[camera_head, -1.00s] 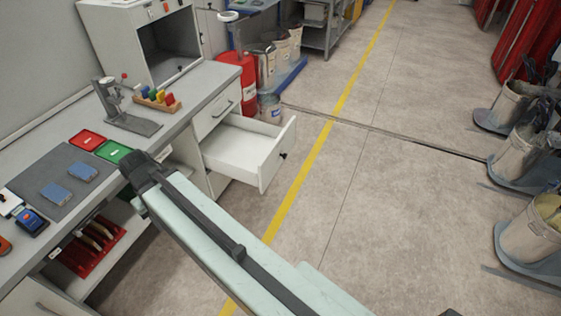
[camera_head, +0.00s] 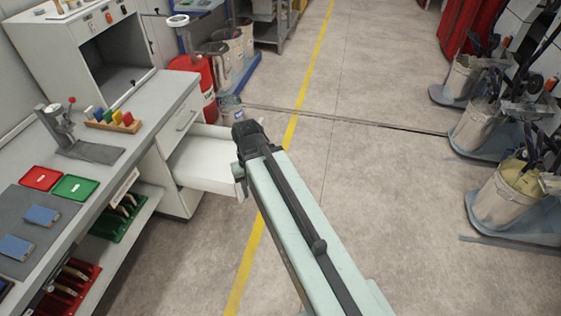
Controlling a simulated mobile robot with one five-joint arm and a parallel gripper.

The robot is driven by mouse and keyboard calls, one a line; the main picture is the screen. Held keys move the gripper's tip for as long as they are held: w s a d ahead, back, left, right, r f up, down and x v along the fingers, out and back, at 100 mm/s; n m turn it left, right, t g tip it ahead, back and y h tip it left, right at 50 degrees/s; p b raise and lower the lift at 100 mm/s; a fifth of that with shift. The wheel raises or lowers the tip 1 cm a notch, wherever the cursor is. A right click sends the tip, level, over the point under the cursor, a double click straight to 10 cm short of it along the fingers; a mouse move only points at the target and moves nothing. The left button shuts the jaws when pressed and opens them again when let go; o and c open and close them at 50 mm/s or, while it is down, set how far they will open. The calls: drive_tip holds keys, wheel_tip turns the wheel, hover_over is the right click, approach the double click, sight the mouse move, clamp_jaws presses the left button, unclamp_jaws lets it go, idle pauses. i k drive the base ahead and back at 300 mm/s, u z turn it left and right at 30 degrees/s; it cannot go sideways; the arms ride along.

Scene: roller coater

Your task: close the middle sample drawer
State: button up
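The middle sample drawer (camera_head: 205,160) is white and stands pulled out from the grey workbench cabinet, below a shut top drawer (camera_head: 183,119). My arm reaches up from the bottom right, and its dark end, my gripper (camera_head: 246,134), lies in front of the drawer's front panel in the picture. It hides most of that panel and its handle. I cannot tell whether it touches the drawer. The fingers are not visible, so their opening cannot be made out.
The bench (camera_head: 120,140) carries a red tray (camera_head: 40,178), a green tray (camera_head: 75,188) and a rack of coloured pieces (camera_head: 112,122). A red drum (camera_head: 198,85) stands beyond the drawer. Buckets (camera_head: 505,195) line the right. The floor between is clear.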

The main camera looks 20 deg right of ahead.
sight(202, 160)
drive_tip(key=z, duration=0.2)
drive_tip(key=i, duration=1)
drive_tip(key=z, duration=0.05)
